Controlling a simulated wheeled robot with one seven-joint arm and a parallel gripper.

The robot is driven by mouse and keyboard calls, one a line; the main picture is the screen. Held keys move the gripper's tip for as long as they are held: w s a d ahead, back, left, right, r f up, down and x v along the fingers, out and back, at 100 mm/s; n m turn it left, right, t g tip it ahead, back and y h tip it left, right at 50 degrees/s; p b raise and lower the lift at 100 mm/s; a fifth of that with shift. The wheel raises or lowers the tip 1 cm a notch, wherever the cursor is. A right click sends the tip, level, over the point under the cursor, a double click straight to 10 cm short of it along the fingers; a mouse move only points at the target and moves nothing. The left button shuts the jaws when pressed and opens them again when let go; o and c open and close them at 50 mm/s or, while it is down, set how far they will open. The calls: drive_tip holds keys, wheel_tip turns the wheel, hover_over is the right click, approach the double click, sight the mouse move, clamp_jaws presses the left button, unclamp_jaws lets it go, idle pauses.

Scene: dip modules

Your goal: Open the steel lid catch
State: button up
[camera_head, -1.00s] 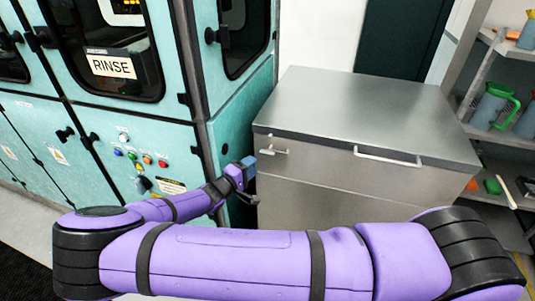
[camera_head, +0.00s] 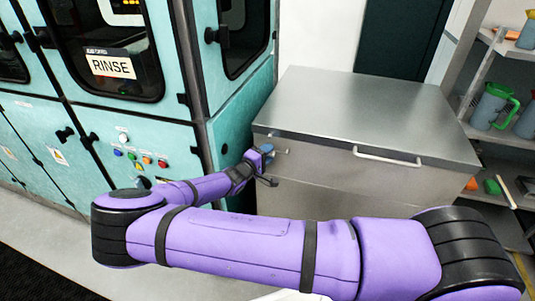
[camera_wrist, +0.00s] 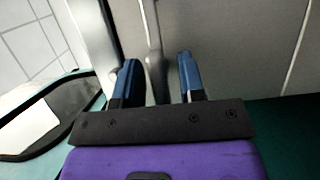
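The steel lid catch (camera_head: 284,151) is on the front left of a steel chest (camera_head: 330,185), just under its closed lid (camera_head: 365,105). My gripper (camera_head: 267,156) is at the catch and covers part of it in the head view. In the wrist view, a grey metal bar of the catch (camera_wrist: 155,62) stands between the two blue fingers of my gripper (camera_wrist: 159,76). The fingers are apart, with a gap on each side of the bar. Whether the catch is latched is too small to tell.
A white bar handle (camera_head: 388,157) is on the chest front, right of the catch. A teal rinse machine (camera_head: 165,125) stands close on the left. Shelves with jugs (camera_head: 490,105) are at the right. My arm spans the foreground.

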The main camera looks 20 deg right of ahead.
clamp_jaws()
drive_tip(key=shift+n+h, duration=0.4)
drive_tip(key=shift+n, duration=0.6)
drive_tip(key=shift+o, duration=0.9)
unclamp_jaws()
drive_tip(key=v, duration=1)
drive_tip(key=shift+s+a+f, duration=0.15)
drive_tip(key=shift+s+a, duration=0.15)
